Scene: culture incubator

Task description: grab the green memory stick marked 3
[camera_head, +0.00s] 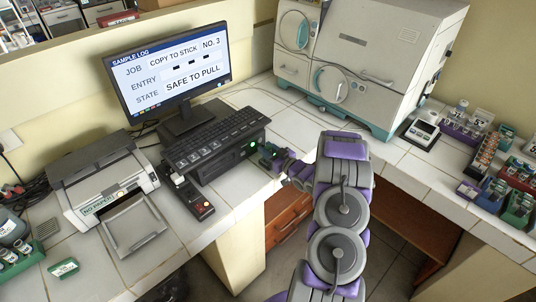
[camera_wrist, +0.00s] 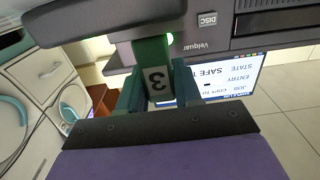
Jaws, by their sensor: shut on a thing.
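The green memory stick (camera_wrist: 156,78) carries a white label with a black 3, which shows upside down in the wrist view. My gripper (camera_wrist: 158,96) is shut on it, with one teal finger on each side. The stick's far end points at the dark computer box (camera_wrist: 205,42); I cannot tell whether it still sits in a port. In the head view my gripper (camera_head: 269,155) is at the right front of the computer box (camera_head: 226,158), near a green light, and the stick is hard to make out. The monitor (camera_head: 168,72) reads "COPY TO STICK NO. 3" and "SAFE TO PULL".
A keyboard (camera_head: 214,136) lies on the computer box. A small device with a red button (camera_head: 190,194) and a printer (camera_head: 103,180) stand to the left. A large incubator (camera_head: 362,60) stands behind. Racks of vials (camera_head: 484,158) fill the right counter. The counter edge runs below my gripper.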

